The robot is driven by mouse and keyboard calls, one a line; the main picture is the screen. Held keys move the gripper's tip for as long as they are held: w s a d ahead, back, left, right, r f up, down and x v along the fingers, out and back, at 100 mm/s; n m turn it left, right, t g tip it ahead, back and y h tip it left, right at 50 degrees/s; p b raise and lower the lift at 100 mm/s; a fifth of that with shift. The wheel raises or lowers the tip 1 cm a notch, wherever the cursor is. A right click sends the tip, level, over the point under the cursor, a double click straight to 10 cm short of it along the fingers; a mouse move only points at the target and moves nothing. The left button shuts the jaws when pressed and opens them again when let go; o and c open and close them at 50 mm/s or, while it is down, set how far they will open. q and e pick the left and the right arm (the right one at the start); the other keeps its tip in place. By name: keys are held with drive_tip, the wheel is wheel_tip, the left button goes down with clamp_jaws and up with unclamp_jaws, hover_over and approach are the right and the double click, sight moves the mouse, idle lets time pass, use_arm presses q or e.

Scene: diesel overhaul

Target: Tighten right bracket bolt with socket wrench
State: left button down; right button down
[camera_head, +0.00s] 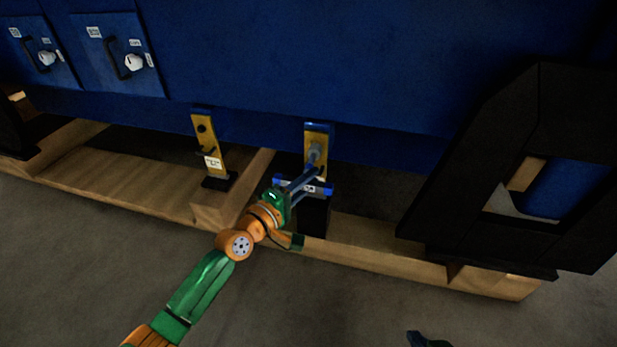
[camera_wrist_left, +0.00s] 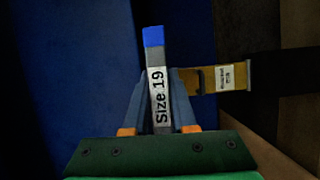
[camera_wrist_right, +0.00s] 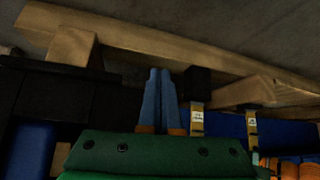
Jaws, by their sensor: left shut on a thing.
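The yellow right bracket (camera_head: 318,135) stands below the blue engine side in the head view, with a grey bolt or socket end (camera_head: 315,153) at its face. My left gripper (camera_head: 308,180) is shut on the socket wrench (camera_head: 327,189), a grey bar with blue ends held across the bracket front. In the left wrist view the wrench (camera_wrist_left: 157,80) reads "Size 19" between the fingers, with a yellow bracket (camera_wrist_left: 206,79) behind. I cannot tell whether the socket is seated on the bolt. My right gripper (camera_wrist_right: 159,88) has its fingers together and empty, away from the brackets.
A similar yellow left bracket (camera_head: 203,130) stands to the left. Wooden beams (camera_head: 380,263) run under the blue engine (camera_head: 300,60). A large black stand (camera_head: 480,170) blocks the right side.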

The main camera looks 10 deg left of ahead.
use_arm(q)
drive_tip(key=m+g+y+p, duration=0.1)
drive_tip(key=m+p, duration=0.2)
drive_tip(key=p, duration=0.3)
drive_tip(key=m+g+y+p, duration=0.1)
drive_tip(key=m+y+p, duration=0.1)
drive_tip(key=m+p, duration=0.2)
drive_tip(key=shift+w+d+r+p, duration=0.1)
drive_tip(key=shift+p, duration=0.8)
use_arm(e)
drive_tip(key=s+d+f+g+h, duration=0.1)
drive_tip(key=s+d+f+g, duration=0.2)
drive_tip(key=s+f, duration=0.4)
drive_tip(key=s+d+f+g, duration=0.2)
drive_tip(key=s+f, duration=0.6)
drive_tip(key=f, duration=0.2)
drive_tip(key=shift+d+g+h, duration=0.4)
drive_tip(key=shift+r, duration=0.1)
